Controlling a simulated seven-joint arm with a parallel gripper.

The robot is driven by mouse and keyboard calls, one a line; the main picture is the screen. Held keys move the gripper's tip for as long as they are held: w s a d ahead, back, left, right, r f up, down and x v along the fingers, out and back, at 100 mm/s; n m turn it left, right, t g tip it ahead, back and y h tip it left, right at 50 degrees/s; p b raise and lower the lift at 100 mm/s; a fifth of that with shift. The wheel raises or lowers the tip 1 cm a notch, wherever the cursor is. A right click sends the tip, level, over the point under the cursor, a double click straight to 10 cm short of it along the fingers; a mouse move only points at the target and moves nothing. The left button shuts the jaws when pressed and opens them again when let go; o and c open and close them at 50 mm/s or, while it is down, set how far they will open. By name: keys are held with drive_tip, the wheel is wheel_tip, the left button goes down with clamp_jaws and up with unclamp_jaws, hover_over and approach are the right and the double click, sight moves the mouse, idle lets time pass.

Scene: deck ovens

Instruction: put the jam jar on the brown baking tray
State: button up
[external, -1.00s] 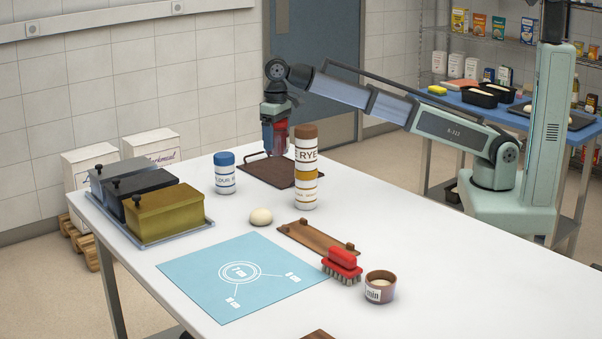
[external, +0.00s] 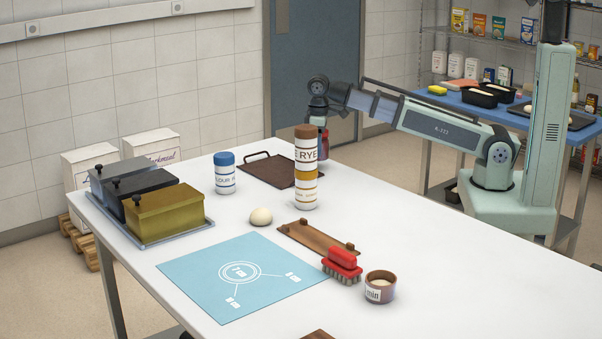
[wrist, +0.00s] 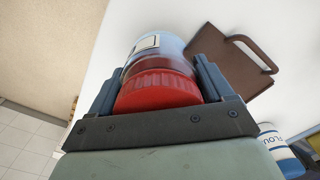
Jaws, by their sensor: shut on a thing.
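The jam jar, with a red lid and pale label, is between the two fingers of my gripper (wrist: 158,85); its red lid (wrist: 158,92) faces the wrist camera. In the external view, my gripper (external: 322,132) is behind the brown-lidded rye canister, with part of the jar (external: 324,150) showing beside it. I cannot tell whether the jar's base touches the table. The brown baking tray (external: 268,171), with a handle, lies flat to the left of the jar. It also shows in the wrist view (wrist: 222,62), apart from the jar.
The tall rye canister (external: 306,185) stands at the tray's front right edge, close to my gripper. A blue-lidded flour canister (external: 225,176) stands left of the tray. A dough ball (external: 261,216), a wooden board (external: 305,235) and a red brush (external: 342,262) lie nearer the front.

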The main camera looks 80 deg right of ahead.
drive_tip(key=shift+s+d+f, duration=0.4)
drive_tip(key=shift+s+d, duration=0.35)
drive_tip(key=shift+d, duration=0.1)
drive_tip(key=shift+w+a+n, duration=0.1)
drive_tip(key=shift+a+n, duration=0.2)
drive_tip(key=shift+a, duration=0.05)
drive_tip(key=w+a+r, duration=0.5)
drive_tip(key=w, duration=0.3)
wheel_tip(320, 180, up, 3)
drive_tip(key=m, duration=1.1)
hover_over(280, 170)
drive_tip(key=shift+f+m, duration=1.6)
drive_tip(key=shift+m, duration=0.6)
drive_tip(key=shift+f+m, duration=1.65)
drive_tip(key=shift+m, duration=0.55)
drive_tip(key=shift+f+m, duration=1.6)
drive_tip(key=shift+m, duration=0.6)
